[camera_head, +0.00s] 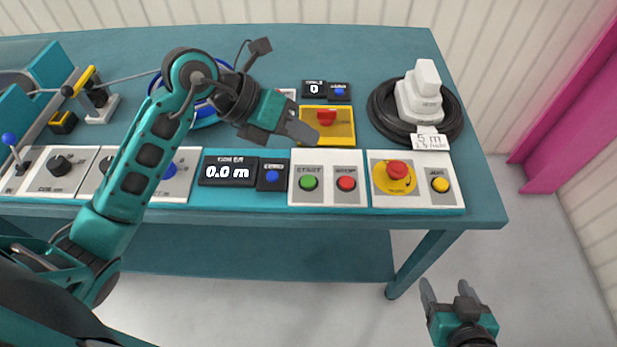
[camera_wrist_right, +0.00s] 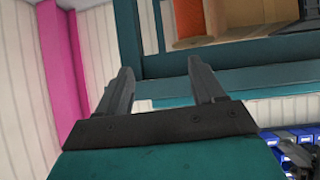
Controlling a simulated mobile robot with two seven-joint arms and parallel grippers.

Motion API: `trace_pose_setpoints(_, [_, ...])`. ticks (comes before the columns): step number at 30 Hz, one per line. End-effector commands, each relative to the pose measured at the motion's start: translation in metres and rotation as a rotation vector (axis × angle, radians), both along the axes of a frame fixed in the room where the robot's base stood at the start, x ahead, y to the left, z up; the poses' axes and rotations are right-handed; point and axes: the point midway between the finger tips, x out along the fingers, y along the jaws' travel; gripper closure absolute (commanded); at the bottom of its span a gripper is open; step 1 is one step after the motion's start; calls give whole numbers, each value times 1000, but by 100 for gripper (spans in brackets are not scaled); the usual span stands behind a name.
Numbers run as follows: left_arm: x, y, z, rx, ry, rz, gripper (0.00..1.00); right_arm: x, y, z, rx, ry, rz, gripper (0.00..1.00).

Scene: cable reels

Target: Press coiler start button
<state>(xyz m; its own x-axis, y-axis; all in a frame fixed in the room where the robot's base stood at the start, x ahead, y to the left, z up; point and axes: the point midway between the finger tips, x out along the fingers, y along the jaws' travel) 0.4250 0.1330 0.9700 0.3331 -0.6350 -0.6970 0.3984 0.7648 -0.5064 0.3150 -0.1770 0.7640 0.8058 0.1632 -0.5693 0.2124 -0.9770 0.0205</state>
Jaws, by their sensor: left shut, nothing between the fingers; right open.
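The green start button (camera_head: 308,182) sits on a white panel (camera_head: 327,158) at the table's front edge, with the red stop button (camera_head: 346,183) to its right. My left gripper (camera_head: 310,136) is shut and empty. In the head view its fingertips appear above and behind the start button, apart from it, near the yellow box. My right gripper (camera_head: 450,290) is open and empty, low in front of the table at the right. Its two fingers also show spread in the right wrist view (camera_wrist_right: 160,85).
A yellow box with a red switch (camera_head: 326,118) stands behind the start panel. An emergency stop (camera_head: 397,170) and yellow button (camera_head: 439,185) are to the right. A black cable coil (camera_head: 380,110) lies behind them. A display (camera_head: 228,171) reads 0.0 m.

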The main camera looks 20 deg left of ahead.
Motion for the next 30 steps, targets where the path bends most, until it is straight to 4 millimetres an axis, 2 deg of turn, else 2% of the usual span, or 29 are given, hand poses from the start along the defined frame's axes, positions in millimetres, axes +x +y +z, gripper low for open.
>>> trace_pose_setpoints(18, [0,0,-77,1,1,0,100,-1,2,-68,4,16,2,32])
trace_pose_setpoints(24, [0,0,-86,0,1,0,100,5,13,-59,23,2,16,32])
trace_pose_setpoints(30, [0,0,-86,-1,2,0,100,7,13,-56,24,-4,17,32])
